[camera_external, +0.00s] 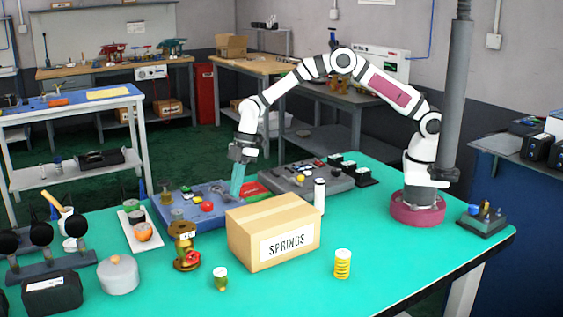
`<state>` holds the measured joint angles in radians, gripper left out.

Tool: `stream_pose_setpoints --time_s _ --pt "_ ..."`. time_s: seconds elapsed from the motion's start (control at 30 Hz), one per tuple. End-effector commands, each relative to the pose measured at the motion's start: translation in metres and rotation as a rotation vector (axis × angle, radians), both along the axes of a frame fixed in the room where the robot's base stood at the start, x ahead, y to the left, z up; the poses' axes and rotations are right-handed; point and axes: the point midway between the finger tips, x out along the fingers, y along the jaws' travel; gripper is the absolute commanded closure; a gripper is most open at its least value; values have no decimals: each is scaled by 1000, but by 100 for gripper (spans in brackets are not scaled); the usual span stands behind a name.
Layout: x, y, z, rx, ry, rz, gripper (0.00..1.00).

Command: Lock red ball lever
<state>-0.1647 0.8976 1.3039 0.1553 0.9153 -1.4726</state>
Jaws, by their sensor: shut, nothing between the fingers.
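A blue panel (176,219) lies on the green table, left of centre. A round red knob (207,206) sits on it, and it looks like the red ball lever; its arm and position are too small to tell. My gripper (236,192) points down with teal fingers shut and empty. It is over the panel's right side, right of the red knob and slightly above it in the picture. Whether the fingertips touch the panel cannot be told. A yellow part (196,200) sits beside the knob.
A cardboard box marked SPRINGS (272,232) stands right in front of the panel. A brass valve with a red handle (186,248) is at front left. A grey control panel (305,182) is behind, with a white cylinder (319,196) nearby.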

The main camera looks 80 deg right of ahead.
Motion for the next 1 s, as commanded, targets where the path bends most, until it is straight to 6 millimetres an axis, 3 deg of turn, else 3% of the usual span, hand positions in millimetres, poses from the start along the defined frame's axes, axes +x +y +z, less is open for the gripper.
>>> stream_pose_setpoints --time_s 0.47,1.0 --pt "-6 -19 0 0 0 412 100" --pt "-7 -30 0 -1 0 407 100"
